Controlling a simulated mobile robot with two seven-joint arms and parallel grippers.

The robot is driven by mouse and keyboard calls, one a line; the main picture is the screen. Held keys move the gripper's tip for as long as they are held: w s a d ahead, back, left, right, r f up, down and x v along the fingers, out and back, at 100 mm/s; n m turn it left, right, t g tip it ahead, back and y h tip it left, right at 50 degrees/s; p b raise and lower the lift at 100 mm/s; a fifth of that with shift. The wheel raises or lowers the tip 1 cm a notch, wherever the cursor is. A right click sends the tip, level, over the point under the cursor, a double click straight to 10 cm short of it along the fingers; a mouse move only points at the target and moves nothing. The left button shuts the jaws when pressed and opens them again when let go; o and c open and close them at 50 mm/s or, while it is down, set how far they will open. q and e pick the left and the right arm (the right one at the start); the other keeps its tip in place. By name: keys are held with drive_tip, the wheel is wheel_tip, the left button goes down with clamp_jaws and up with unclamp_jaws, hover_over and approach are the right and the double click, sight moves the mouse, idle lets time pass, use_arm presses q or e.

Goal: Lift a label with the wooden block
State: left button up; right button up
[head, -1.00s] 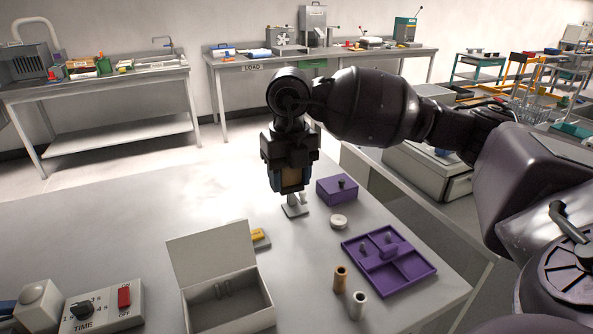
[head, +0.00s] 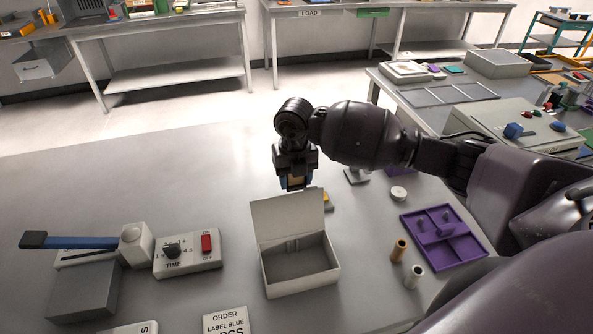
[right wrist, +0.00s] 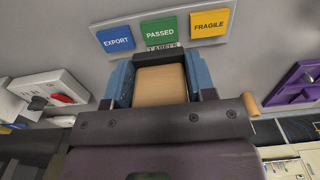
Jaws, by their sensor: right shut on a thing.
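My right gripper (head: 296,184) is shut on the wooden block (right wrist: 161,86), which shows tan between the blue fingers in the right wrist view. The gripper is just behind the raised lid of the white box in the head view. In the right wrist view, a blue EXPORT label (right wrist: 115,40), a green PASSED label (right wrist: 159,31) and a yellow FRAGILE label (right wrist: 209,24) lie in a row beyond the block. In the head view, only a yellow bit (head: 328,199) shows past the lid, which hides the rest. My left gripper is out of view.
The open white box (head: 300,272) stands in front of the gripper. A timer box (head: 187,252) and a blue-handled device (head: 85,243) are at left. A purple tray (head: 458,249), two small cylinders and a white disc (head: 398,194) are at right.

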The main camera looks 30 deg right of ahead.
drive_tip(key=shift+f+b, duration=1.1)
drive_tip(key=shift+f, duration=1.2)
drive_tip(key=shift+f, duration=0.1)
